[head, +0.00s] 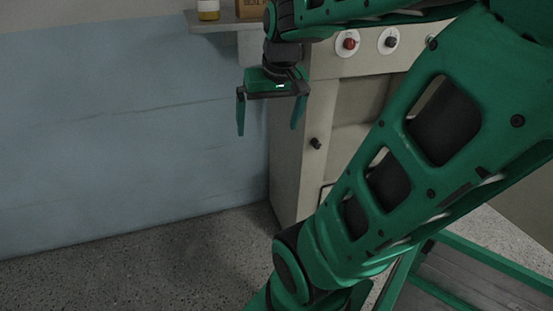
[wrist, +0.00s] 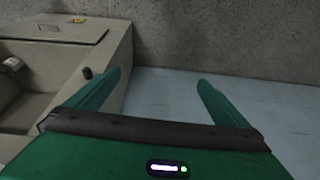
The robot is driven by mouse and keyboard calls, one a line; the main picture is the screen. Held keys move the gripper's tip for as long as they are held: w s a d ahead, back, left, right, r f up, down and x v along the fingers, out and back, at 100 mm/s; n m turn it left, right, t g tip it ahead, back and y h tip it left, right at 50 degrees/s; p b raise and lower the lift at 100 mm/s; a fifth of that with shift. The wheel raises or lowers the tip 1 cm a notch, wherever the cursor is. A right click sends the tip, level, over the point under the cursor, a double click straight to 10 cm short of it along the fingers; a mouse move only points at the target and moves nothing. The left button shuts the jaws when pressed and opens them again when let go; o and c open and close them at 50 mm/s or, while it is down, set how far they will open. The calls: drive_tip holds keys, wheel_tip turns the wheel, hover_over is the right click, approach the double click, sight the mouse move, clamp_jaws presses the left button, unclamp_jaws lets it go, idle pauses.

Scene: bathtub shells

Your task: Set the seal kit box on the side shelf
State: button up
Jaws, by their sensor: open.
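A grey side shelf (head: 212,27) is fixed to the wall at the top of the head view. A brown box (head: 249,9) stands on it, cut off by the top edge and partly beside my arm; it may be the seal kit box, but no label is readable. My gripper (head: 268,130) hangs below and slightly right of the shelf, fingers pointing down, apart and with nothing between them. In the wrist view my gripper (wrist: 160,79) also shows spread, empty fingers. No box shows in the wrist view.
A small jar (head: 208,11) with amber contents stands on the shelf's left part. A pale cabinet (head: 291,165) with red and dark knobs stands right of my gripper; a pale cabinet (wrist: 105,75) also shows in the wrist view. The blue-painted wall (head: 110,130) and floor at left are clear.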

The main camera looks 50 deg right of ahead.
drive_tip(key=s+a+f+g+y, duration=0.1)
drive_tip(key=s+a+f+g, duration=0.2)
drive_tip(key=s+a+f, duration=0.4)
drive_tip(key=s, duration=0.3)
drive_tip(key=shift+s+a+f+y, duration=0.2)
drive_tip(key=shift+f+y, duration=0.1)
drive_tip(key=shift+f, duration=0.1)
